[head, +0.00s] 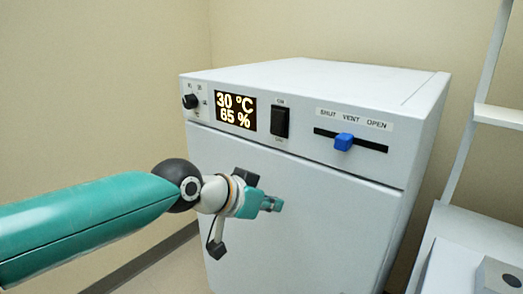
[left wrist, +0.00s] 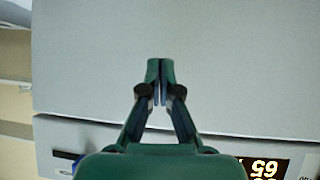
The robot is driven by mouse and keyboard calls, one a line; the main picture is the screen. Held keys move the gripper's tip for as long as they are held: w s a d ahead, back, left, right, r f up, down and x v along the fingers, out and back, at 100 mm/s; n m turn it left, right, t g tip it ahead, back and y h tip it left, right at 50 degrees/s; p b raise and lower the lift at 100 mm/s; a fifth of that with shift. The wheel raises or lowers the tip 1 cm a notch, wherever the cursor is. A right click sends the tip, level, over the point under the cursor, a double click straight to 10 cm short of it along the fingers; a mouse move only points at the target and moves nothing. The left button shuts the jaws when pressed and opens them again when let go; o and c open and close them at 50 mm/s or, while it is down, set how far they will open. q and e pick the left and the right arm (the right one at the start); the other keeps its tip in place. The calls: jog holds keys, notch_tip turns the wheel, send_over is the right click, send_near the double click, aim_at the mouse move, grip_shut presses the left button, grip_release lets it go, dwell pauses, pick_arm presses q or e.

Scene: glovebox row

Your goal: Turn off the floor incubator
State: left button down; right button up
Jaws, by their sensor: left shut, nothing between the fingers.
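The floor incubator (head: 310,215) is a white cabinet with a front control panel. Its display (head: 236,111) is lit and reads 30 °C and 65 %. A black rocker switch (head: 280,122) sits right of the display, with small labels above and below; its position is hard to tell. My left gripper (head: 276,204) is shut and empty, in front of the door below the panel and apart from the switch. In the left wrist view the shut fingers (left wrist: 160,72) show against the pale door, and the display (left wrist: 264,167) appears upside down; the switch is hidden there. My right gripper is not in view.
A black knob (head: 190,101) is left of the display. A blue slider (head: 343,142) sits in a slot marked SHUT, VENT, OPEN, near the middle. A white frame (head: 497,115) and a grey block (head: 499,275) stand at right. The incubator's top is clear.

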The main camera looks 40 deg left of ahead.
aim_at(275, 134)
pick_arm(q)
jog(key=s+a+r+t, duration=0.2)
jog(key=s+r, duration=0.3)
jog(key=r, duration=0.2)
jog(key=s+a+r+t+b, duration=0.1)
jog(key=s+r+t, duration=0.1)
jog(key=s+r, duration=0.4)
notch_tip(275, 134, up, 2)
jog(key=shift+s+a+r+t+y, duration=0.15)
jog(key=shift+a+r+t+y, duration=0.1)
jog(key=shift+a+t+y, duration=0.15)
jog(key=p+x, duration=0.1)
jog(key=x, duration=1.3)
jog(key=shift+a+p, duration=0.15)
jog(key=shift+p, duration=0.2)
